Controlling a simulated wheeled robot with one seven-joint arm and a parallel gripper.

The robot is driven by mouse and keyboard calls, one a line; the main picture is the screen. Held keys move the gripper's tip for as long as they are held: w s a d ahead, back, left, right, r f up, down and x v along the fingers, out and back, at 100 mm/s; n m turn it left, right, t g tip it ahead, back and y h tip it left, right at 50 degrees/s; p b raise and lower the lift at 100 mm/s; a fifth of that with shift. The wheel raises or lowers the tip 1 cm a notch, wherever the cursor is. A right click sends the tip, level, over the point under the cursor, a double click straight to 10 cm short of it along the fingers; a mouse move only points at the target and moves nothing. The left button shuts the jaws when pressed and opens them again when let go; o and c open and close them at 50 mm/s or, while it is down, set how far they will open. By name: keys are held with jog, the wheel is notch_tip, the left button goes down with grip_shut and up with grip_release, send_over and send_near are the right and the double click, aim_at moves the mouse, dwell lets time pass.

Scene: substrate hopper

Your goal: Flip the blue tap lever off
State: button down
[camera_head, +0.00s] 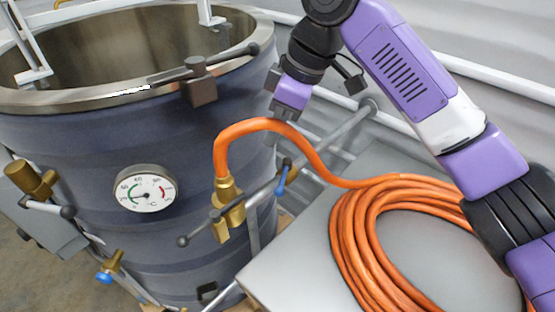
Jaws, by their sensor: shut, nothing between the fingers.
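A blue lever (281,181) hangs downward from a small brass tap (287,164), just right of the vat's side. A second brass valve (112,261) with a blue handle (104,277) sits low on the vat at the left. My gripper (282,114) is above the blue lever on the right, pointing down beside the vat's rim. It is shut and empty. The orange hose arches just below its fingertips, between them and the lever in the picture; I cannot tell whether they touch.
The dark vat (65,170) has an open metal rim and a round dial gauge (146,188). Rails and a wall stand behind.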

aim_at(283, 178)
jog(key=f, duration=0.3)
jog(key=f+p, duration=0.1)
jog(key=f, duration=0.2)
jog(key=f+p, duration=0.1)
jog(key=f, duration=0.2)
jog(key=shift+a+f, duration=0.3)
jog(key=shift+f, duration=0.05)
jog(key=shift+d+f+p, duration=0.25)
jog(key=shift+d+p, duration=0.1)
jog(key=shift+d, duration=0.15)
jog(key=shift+s+d, duration=0.1)
